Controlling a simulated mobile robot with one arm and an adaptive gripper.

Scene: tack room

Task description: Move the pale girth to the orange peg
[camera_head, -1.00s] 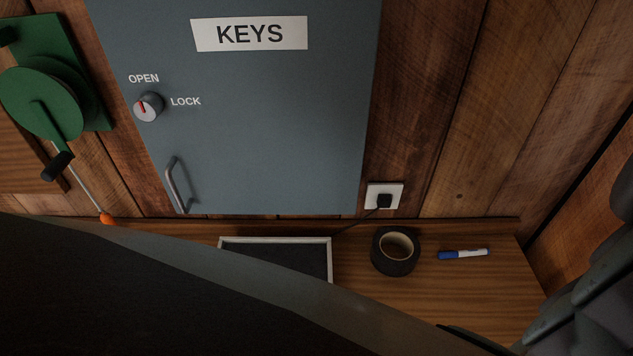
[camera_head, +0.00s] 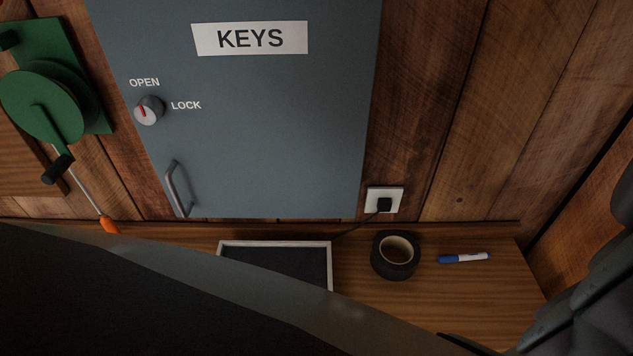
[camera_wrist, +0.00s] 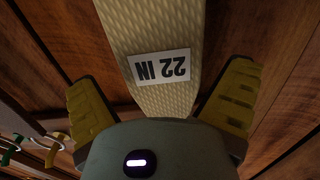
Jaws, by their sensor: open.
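The pale girth (camera_wrist: 150,35), a woven cream strap with an upside-down "22 IN" label, shows in the wrist view. It runs down from the top edge and passes behind my gripper's grey body. My gripper (camera_wrist: 165,78) is open, with one yellow finger on each side of the strap. Whether the fingers reach around its edges I cannot tell. The girth does not show in the head view. I cannot make out an orange peg for certain in either view.
Yellow (camera_wrist: 52,143) and green (camera_wrist: 10,150) ring-like pieces show at the wrist view's lower left. In the head view, a grey key cabinet (camera_head: 280,120) and green winch (camera_head: 45,100) are on the wall. A tray (camera_head: 275,243), black tape (camera_head: 396,270) and marker (camera_head: 464,258) lie on the shelf.

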